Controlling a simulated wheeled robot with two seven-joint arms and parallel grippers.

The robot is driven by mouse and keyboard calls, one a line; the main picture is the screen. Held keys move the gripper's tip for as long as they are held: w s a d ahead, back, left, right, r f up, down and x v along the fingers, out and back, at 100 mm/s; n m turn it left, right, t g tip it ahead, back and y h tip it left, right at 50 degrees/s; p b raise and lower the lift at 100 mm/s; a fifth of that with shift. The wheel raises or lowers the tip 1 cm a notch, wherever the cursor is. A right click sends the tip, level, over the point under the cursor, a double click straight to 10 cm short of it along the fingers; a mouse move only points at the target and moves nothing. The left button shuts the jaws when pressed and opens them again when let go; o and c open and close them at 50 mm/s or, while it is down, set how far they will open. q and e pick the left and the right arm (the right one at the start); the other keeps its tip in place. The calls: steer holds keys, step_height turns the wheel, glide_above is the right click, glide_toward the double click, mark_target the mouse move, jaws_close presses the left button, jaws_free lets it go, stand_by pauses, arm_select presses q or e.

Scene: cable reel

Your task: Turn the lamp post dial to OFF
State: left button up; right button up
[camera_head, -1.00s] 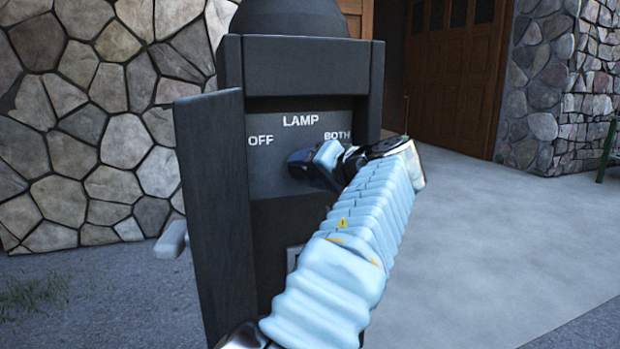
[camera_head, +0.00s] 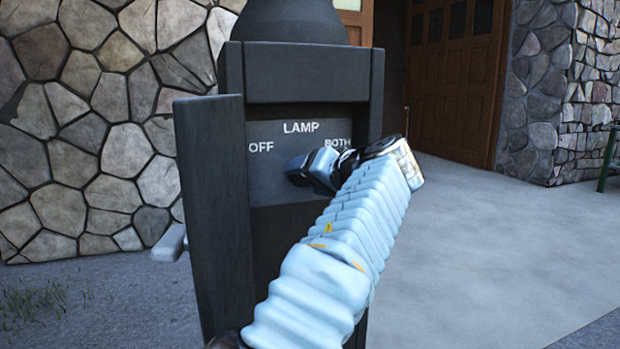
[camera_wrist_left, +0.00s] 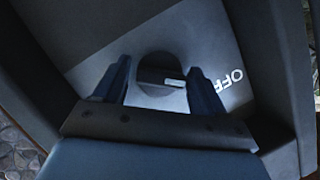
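The dark lamp post (camera_head: 300,75) carries a grey panel (camera_head: 265,180) lettered LAMP, OFF on the left and BOTH on the right. In the head view my left gripper (camera_head: 304,172) is at the panel below the lettering and hides the dial. In the left wrist view the round dark dial (camera_wrist_left: 152,68) lies between the two fingers of my left gripper (camera_wrist_left: 157,78), with a visible gap on each side. A pale mark on the dial is on the side toward the OFF lettering. Whether a finger touches the dial is unclear. My right gripper is not in view.
A dark open door flap (camera_head: 212,200) stands out on the left of the panel, close to my arm. A stone wall (camera_head: 100,130) is behind on the left. Paved ground (camera_head: 490,230) lies clear on the right, with a wooden garage door (camera_head: 455,90) behind.

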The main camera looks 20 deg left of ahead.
arm_select(q)
steer(key=shift+o, duration=0.8)
steer(key=p+v, duration=0.1)
steer(key=v, duration=1.2)
steer(key=shift+s+d, duration=0.3)
